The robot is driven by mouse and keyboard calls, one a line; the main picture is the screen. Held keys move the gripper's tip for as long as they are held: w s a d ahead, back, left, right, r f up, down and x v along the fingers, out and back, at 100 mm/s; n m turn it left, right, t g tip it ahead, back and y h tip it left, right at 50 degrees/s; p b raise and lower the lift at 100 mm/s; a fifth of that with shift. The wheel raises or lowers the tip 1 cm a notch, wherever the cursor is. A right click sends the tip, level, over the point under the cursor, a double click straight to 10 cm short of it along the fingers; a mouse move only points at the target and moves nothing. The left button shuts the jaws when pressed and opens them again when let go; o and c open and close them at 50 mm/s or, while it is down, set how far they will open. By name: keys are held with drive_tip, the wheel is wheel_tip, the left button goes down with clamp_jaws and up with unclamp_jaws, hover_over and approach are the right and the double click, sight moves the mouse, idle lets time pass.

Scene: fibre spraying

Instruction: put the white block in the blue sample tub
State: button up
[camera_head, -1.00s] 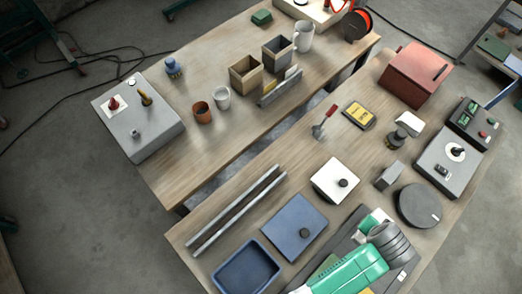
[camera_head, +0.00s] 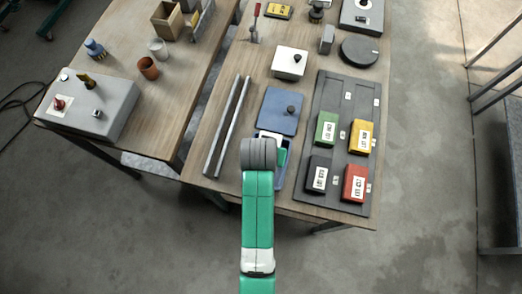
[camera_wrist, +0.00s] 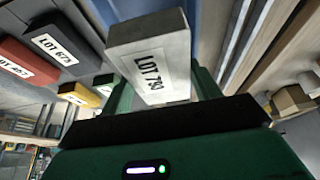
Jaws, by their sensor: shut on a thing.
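The white block, labelled LOT 7 with blurred last digits, fills the middle of the wrist view (camera_wrist: 150,50). My gripper (camera_wrist: 163,82) is shut on it, one green finger on each side. In the head view my arm hides most of the gripper and block. The blue sample tub (camera_head: 286,172) is on the near part of the bench, mostly hidden under my arm. A blue surface (camera_wrist: 210,22) shows behind the block in the wrist view; I cannot tell whether it is the tub or the blue lid.
The blue lid (camera_head: 279,110) lies just behind the tub. Two metal rails (camera_head: 227,125) run to its left. A dark mat (camera_head: 346,95) on the right holds green (camera_head: 327,128), yellow (camera_head: 360,136), black (camera_head: 319,174) and red (camera_head: 355,183) blocks.

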drive_tip(key=f, duration=0.6)
drive_tip(key=shift+w+d+f, duration=0.1)
drive_tip(key=shift+w, duration=0.15)
drive_tip(key=shift+f+b, duration=0.4)
drive_tip(key=shift+f, duration=1.4)
drive_tip(key=shift+f, duration=0.1)
drive_tip(key=o, duration=0.9)
drive_tip(key=shift+f, duration=0.15)
drive_tip(key=shift+o, duration=1)
drive_tip(key=shift+r, duration=0.2)
drive_tip(key=p+v, duration=0.1)
drive_tip(key=v, duration=1.1)
drive_tip(key=shift+p, duration=0.3)
